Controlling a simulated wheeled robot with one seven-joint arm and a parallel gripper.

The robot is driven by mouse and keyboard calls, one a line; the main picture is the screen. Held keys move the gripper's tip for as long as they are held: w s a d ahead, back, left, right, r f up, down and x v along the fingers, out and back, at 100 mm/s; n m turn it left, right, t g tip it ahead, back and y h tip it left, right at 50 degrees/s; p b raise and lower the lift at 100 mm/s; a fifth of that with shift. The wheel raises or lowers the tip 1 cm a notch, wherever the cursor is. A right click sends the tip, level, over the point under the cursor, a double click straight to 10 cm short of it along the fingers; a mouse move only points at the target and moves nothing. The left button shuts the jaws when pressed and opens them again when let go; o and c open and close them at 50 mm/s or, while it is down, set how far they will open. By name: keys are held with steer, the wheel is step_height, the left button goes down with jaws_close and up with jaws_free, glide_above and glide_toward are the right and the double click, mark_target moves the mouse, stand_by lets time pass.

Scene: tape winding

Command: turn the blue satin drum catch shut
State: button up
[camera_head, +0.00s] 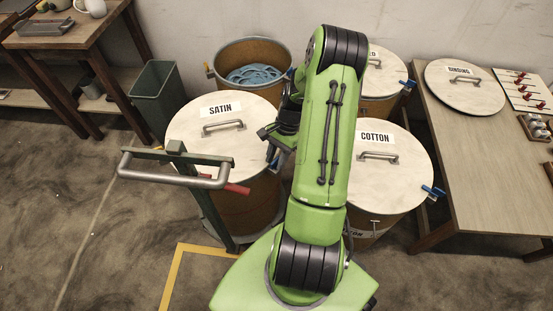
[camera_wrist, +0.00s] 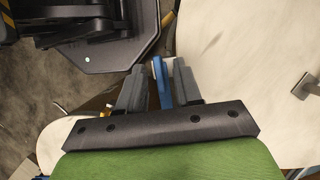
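The SATIN drum (camera_head: 238,206) stands left of my arm, with its pale lid (camera_head: 190,138) on and a bar handle (camera_head: 222,126) on top. My gripper (camera_head: 272,140) is at the right rim of this drum, partly hidden by my arm. A blue catch (camera_head: 272,155) shows just below it at the rim. In the wrist view, the blue catch (camera_wrist: 161,84) stands between the two grey fingers of my gripper (camera_wrist: 160,82). The fingers lie close on both sides, and I cannot tell whether both touch it. A red lever (camera_head: 237,189) shows at the drum's front.
The COTTON drum (camera_head: 393,185) stands close on the right, with a blue catch (camera_head: 432,192) at its right. An open drum (camera_head: 252,50) with blue material is behind. A green post with a grey bar handle (camera_head: 170,180) stands at front left. A table (camera_head: 490,190) is at right.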

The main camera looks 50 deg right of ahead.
jaws_close()
steer(key=shift+r+n, duration=0.1)
steer(key=shift+n, duration=0.2)
steer(key=n, duration=0.1)
steer(key=n+g+p, duration=0.1)
steer(key=n, duration=0.1)
steer(key=shift+w+a+n+g, duration=0.1)
steer(key=shift+w+n+g, duration=0.05)
steer(key=shift+n+g, duration=0.15)
steer(key=n, duration=0.2)
steer(key=n+g+h+p, duration=0.1)
steer(key=n, duration=0.1)
steer(key=shift+w+h, duration=0.1)
steer(key=shift+h, duration=0.2)
steer(key=n, duration=0.2)
steer(key=n+g+h+p, duration=0.1)
steer(key=n, duration=0.2)
steer(key=shift+a, duration=0.2)
steer(key=shift+a+n+h+p, duration=0.1)
steer(key=shift+n+h+p, duration=0.15)
steer(key=shift+n+h, duration=0.6)
steer(key=shift+n+h+p, duration=0.2)
steer(key=shift+n+h, duration=0.05)
steer(key=shift+n, duration=1.2)
